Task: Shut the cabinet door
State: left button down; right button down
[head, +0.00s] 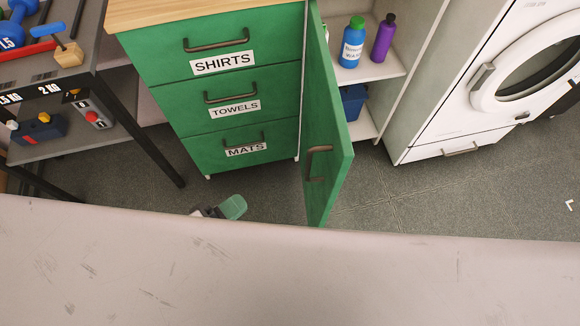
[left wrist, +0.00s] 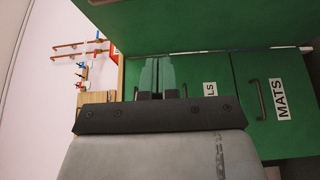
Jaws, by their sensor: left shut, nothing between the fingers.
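The green cabinet door (head: 329,120) stands wide open beside the drawers, with its outer face and brown handle (head: 318,165) toward the left. Shelves show in the opening to its right. My left gripper (head: 234,207) is low in front of the drawers, left of the door and apart from it in the head view. Its pale green fingers (left wrist: 150,76) are shut and empty in the left wrist view. A green panel (left wrist: 210,25), seemingly the door, fills the top of that view. My right gripper is in neither view.
Green drawers (head: 224,88) labelled SHIRTS, TOWELS and MATS are closed. Bottles, one blue (head: 352,45) and one purple (head: 383,38), stand on a shelf. A washing machine (head: 440,125) is at the right, a weights rack (head: 100,62) at the left. Floor (head: 385,205) is clear right of the door.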

pick_arm(q)
jog(key=s+d+x, duration=0.2)
jog(key=x, duration=1)
jog(key=shift+w+d+f, duration=0.15)
jog(key=shift+w+d, duration=0.05)
jog(key=shift+d, duration=0.1)
